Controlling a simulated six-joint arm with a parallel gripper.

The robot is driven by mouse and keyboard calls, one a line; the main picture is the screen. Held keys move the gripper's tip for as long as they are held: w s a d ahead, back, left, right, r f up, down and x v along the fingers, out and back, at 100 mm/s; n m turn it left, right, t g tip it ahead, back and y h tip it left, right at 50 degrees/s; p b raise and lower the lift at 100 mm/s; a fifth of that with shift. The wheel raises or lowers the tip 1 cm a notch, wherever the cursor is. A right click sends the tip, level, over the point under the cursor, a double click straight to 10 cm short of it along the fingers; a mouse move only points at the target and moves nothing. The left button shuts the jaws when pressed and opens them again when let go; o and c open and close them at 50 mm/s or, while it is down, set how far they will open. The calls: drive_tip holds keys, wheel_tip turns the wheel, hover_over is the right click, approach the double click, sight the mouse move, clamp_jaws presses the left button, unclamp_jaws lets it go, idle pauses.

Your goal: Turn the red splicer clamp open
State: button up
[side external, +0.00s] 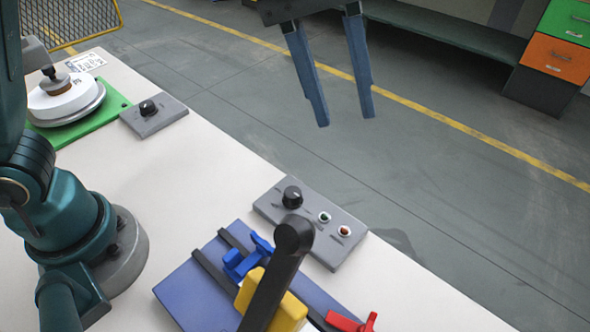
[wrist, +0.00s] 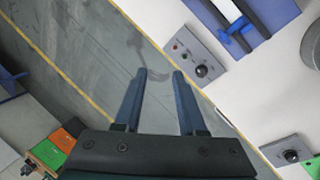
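The red splicer clamp (side external: 350,321) shows at the bottom edge of the side view, at the right end of the blue splicer plate (side external: 190,289); its lower part is cut off. A blue clamp (side external: 249,257) and a yellow block with a black lever (side external: 291,314) sit on the same plate. My gripper (side external: 345,122) is open and empty, high up and well away from the clamp. In the wrist view my gripper (wrist: 158,72) points past the table edge. The blue clamp (wrist: 236,35) shows there, but the red clamp does not.
A grey control box (side external: 310,222) with a knob and two buttons stands beside the plate. A smaller knob box (side external: 153,114) and a white spool on a green plate (side external: 118,101) are farther left. Drawers (side external: 560,55) stand across the open floor.

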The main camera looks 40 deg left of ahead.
drive_tip(key=a+r+m+t+y, duration=0.1)
drive_tip(key=a+r+m+t, duration=0.1)
drive_tip(key=a, duration=0.5)
drive_tip(key=shift+s+a+r+y, duration=0.3)
drive_tip(key=shift+s+y, duration=0.1)
drive_tip(key=m+g+y, duration=0.2)
drive_tip(key=g, duration=0.2)
hover_over(370, 329)
wheel_tip(370, 329, down, 17)
drive_tip(key=shift+w+a+r, duration=0.1)
drive_tip(key=shift+r, duration=0.1)
drive_tip(key=shift+f, duration=2.55)
